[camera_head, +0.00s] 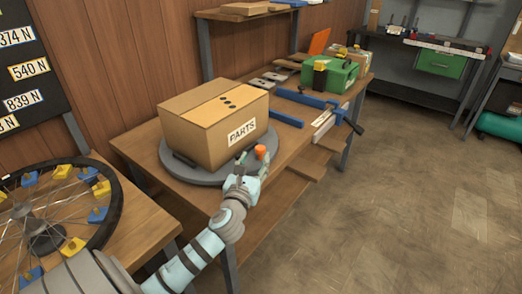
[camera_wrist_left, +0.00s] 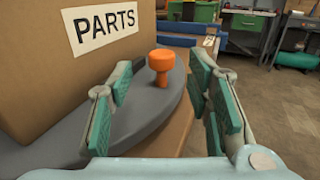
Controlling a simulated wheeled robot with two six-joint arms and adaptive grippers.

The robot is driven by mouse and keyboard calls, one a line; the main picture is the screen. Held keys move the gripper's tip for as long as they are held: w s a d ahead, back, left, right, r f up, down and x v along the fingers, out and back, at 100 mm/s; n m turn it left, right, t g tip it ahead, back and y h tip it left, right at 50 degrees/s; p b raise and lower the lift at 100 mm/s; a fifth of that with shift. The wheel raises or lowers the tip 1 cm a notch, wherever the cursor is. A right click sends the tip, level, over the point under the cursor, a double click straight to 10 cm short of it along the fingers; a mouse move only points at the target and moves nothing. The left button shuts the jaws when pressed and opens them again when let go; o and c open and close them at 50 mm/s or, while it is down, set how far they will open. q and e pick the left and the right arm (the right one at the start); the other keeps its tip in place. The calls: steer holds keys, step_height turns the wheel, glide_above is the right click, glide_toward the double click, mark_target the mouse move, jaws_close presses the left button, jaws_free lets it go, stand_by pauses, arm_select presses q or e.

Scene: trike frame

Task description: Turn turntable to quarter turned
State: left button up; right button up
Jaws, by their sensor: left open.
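The grey round turntable (camera_head: 202,176) lies on the wooden workbench, with a cardboard box labelled PARTS (camera_head: 207,125) on it. An orange knob (camera_head: 260,152) stands up near the turntable's rim, on the near right side of the box. In the left wrist view the orange knob (camera_wrist_left: 161,66) stands ahead between my open fingers, and the turntable (camera_wrist_left: 150,103) stretches below and to the left. My left gripper (camera_head: 252,160) is open at the knob, with nothing visibly held. In the left wrist view its green-padded fingers (camera_wrist_left: 160,100) are apart. My right gripper is not in view.
The workbench (camera_head: 140,148) holds blue clamps (camera_head: 305,98) and a green toolbox (camera_head: 335,74) to the right of the turntable. A spoked wheel (camera_head: 45,215) with yellow and blue blocks lies on the left table. The floor (camera_head: 390,180) at right is clear.

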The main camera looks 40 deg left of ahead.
mark_target(259, 153)
arm_select(q)
steer(key=x, duration=0.3)
steer(key=b+x, duration=0.1)
steer(key=x, duration=0.2)
steer(key=shift+d+f, duration=0.15)
steer(key=shift+f, duration=0.1)
steer(key=shift+w+r, duration=0.15)
steer(key=shift+w, duration=0.1)
jaws_close()
